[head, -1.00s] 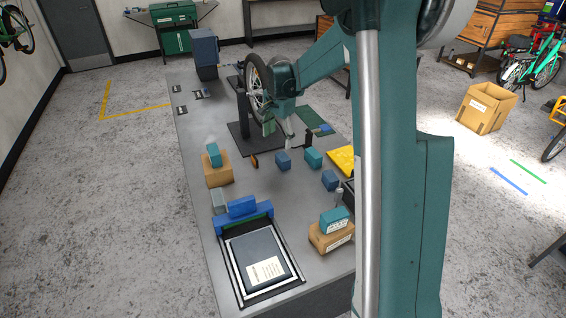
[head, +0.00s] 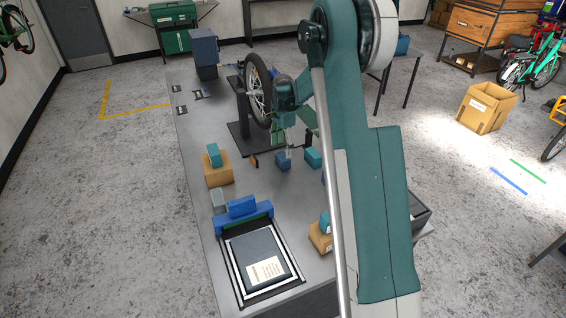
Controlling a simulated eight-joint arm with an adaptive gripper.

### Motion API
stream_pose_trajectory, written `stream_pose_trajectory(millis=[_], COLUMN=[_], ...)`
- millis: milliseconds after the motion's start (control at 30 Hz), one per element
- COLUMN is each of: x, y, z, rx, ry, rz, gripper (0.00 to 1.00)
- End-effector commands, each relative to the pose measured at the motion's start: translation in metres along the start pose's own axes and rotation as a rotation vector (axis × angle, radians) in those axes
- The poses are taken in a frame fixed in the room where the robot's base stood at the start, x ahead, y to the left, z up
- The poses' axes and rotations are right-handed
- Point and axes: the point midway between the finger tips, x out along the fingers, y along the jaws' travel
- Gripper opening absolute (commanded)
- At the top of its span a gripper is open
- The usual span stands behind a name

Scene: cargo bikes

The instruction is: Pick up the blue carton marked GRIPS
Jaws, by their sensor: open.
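Several small blue and teal cartons stand on the grey workbench, and I cannot read GRIPS on any of them. A dark blue carton (head: 282,162) is near the bench middle, with a teal carton (head: 313,157) just right of it. Another dark blue carton is almost wholly hidden behind my arm. My gripper (head: 289,153) is open and points down, over or just behind the dark blue carton in the picture. I cannot tell whether they touch.
A teal carton (head: 214,154) sits on a brown box (head: 218,174) at left. Another teal carton (head: 325,222) on a brown box (head: 320,238) is partly behind my arm. A bike wheel (head: 257,90) stands behind my gripper. A black-framed tray (head: 236,283) fills the front.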

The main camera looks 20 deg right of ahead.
Motion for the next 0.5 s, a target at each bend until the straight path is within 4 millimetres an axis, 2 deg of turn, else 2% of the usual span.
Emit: stream_pose_trajectory(millis=[233,500], x=[0.002,0.022], y=[0.000,-0.001], z=[0.000,0.000], rx=[-0.001,-0.001], ry=[0.000,0.000], rz=[0.000,0.000], gripper=[0.63,0.63])
